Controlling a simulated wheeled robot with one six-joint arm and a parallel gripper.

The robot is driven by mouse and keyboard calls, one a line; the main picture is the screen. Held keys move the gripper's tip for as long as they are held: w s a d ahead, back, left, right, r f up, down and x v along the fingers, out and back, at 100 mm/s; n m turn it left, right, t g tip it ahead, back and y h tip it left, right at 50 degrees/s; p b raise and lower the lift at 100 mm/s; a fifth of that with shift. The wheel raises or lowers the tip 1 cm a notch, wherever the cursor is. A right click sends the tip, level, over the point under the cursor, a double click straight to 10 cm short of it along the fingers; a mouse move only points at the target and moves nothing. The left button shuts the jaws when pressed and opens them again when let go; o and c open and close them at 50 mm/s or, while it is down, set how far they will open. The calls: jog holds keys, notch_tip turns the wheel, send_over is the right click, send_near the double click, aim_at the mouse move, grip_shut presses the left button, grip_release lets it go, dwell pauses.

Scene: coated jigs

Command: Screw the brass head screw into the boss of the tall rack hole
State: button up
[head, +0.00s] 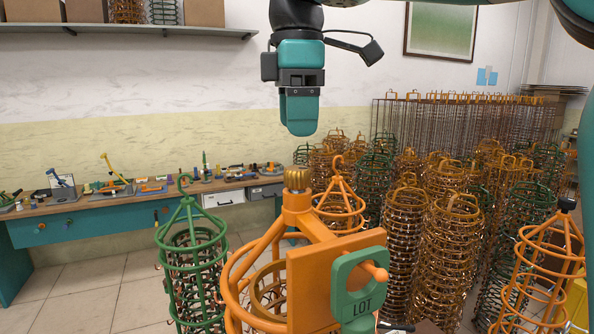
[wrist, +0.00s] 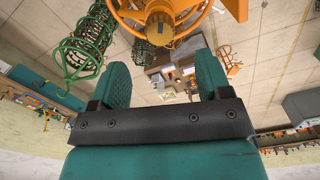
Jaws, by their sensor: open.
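The brass head screw (head: 297,179) stands upright at the top of the boss (head: 296,206) on the orange tall rack (head: 262,252). How deep its shank sits in the boss is hidden. In the wrist view, the screw's round knurled head (wrist: 160,30) shows from above, beyond the fingertips, with the orange rack around it. My gripper (head: 300,130) points down above the screw head, with a clear gap between them. In the wrist view, the two teal fingers of my gripper (wrist: 163,75) are apart with nothing between them.
A green tag marked LOT (head: 357,290) hangs on a peg of the rack's orange plate (head: 310,285). A green wire rack (head: 190,250) stands to the left. Many orange and green racks crowd the right. A workbench (head: 120,220) with tools runs along the wall.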

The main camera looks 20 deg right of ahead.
aim_at(297, 168)
notch_tip(297, 168, down, 8)
jog(key=b, duration=0.5)
jog(key=shift+f+b, duration=0.2)
jog(key=shift+b, duration=0.2)
jog(key=c, duration=1.1)
jog(key=shift+o, duration=0.2)
jog(key=shift+m, duration=0.9)
jog(key=shift+m, duration=1.7)
